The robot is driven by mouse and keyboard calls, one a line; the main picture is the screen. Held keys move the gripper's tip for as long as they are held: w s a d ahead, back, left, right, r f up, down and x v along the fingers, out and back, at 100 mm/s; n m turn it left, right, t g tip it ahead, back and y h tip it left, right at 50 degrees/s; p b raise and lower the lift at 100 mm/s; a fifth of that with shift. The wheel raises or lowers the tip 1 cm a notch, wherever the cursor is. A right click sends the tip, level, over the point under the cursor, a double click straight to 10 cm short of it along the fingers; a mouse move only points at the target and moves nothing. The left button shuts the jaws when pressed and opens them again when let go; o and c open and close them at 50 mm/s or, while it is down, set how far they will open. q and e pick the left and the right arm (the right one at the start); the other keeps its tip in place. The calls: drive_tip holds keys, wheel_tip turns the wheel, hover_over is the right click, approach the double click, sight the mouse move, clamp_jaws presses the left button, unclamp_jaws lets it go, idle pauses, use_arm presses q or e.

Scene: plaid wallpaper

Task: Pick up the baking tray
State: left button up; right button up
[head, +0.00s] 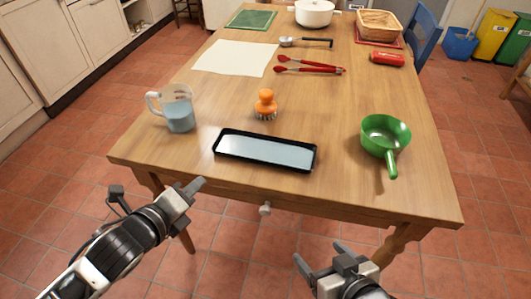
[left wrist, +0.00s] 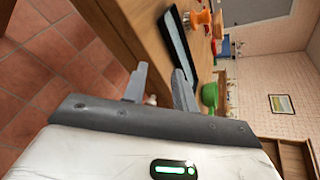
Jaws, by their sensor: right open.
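The baking tray (head: 265,151) is a shallow black rectangle with a pale, shiny inside. It lies flat near the front edge of the wooden table (head: 330,187), and it also shows in the left wrist view (left wrist: 178,42). My left gripper (head: 190,184) is empty, in front of the table edge, below and left of the tray. In the left wrist view its two fingers (left wrist: 160,86) stand apart. My right gripper (head: 320,254) is open and empty, in front of the table, below and right of the tray. Neither gripper touches the tray.
A measuring jug (head: 180,116) with blue liquid stands left of the tray. An orange-handled brush (head: 266,99) is just behind it. A green pan (head: 385,130) sits to the right. Red tongs (head: 308,68), a ladle (head: 300,42) and a white sheet (head: 235,58) lie farther back.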

use_arm(q)
drive_tip(key=w+a+r+m, duration=0.2)
drive_tip(key=w+m, duration=0.1)
drive_tip(key=m, duration=0.5)
drive_tip(key=b, duration=0.2)
approach(216, 141)
drive_tip(key=shift+m+t, duration=0.4)
drive_tip(key=x, duration=0.8)
drive_tip(key=shift+w+d+f, duration=0.15)
drive_tip(key=shift+w+f, duration=0.05)
drive_tip(key=shift+f, duration=0.3)
drive_tip(key=shift+r, duration=0.1)
clamp_jaws()
